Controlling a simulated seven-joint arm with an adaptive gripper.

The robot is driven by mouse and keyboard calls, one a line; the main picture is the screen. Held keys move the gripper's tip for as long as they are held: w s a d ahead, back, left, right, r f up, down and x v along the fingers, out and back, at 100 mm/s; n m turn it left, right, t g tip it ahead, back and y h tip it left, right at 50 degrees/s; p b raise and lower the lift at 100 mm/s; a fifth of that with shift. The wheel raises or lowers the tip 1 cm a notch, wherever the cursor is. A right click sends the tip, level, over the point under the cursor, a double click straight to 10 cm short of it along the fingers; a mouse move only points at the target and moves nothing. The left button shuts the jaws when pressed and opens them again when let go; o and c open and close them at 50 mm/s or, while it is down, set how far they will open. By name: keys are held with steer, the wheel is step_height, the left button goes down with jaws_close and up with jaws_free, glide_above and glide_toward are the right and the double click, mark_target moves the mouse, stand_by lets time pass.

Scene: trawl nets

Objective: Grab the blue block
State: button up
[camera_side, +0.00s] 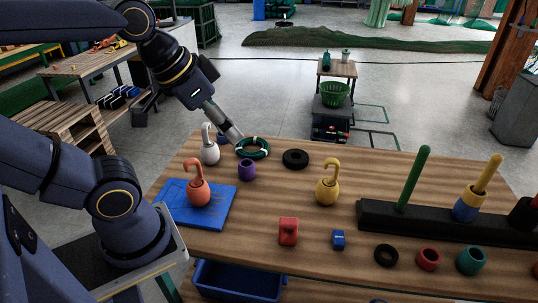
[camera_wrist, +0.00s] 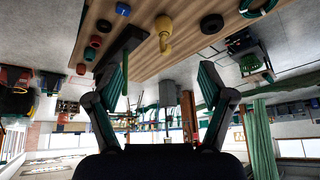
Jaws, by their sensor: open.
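The small blue block (camera_side: 338,239) lies on the wooden table near its front edge, to the right of a red block (camera_side: 288,231). My gripper (camera_side: 228,128) is at the far left part of the table in the side view, beside the green ring and well away from the block. In the wrist view, my gripper (camera_wrist: 160,75) has its fingers spread wide with nothing between them. A blue object shows at the top of the wrist view; I cannot tell if it is the block.
A yellow hooked float (camera_side: 327,190) stands behind the blocks. A black rack (camera_side: 440,222) with pegs stands to the right. A black ring (camera_side: 386,255) lies right of the block. An orange hooked float (camera_side: 198,190) stands on a blue mat (camera_side: 222,212). Bare table surrounds the block.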

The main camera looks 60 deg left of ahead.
steer(key=w+r+m, duration=0.2)
steer(key=w+r, duration=0.2)
steer(key=w, duration=0.2)
steer(key=m+g, duration=0.5)
steer(key=g, duration=0.1)
glide_above(339, 236)
step_height(339, 236, down, 26)
step_height(339, 236, down, 9)
steer(key=shift+d+f, duration=0.1)
steer(key=shift+f, duration=0.1)
step_height(339, 236, down, 6)
steer(key=shift+r, duration=0.15)
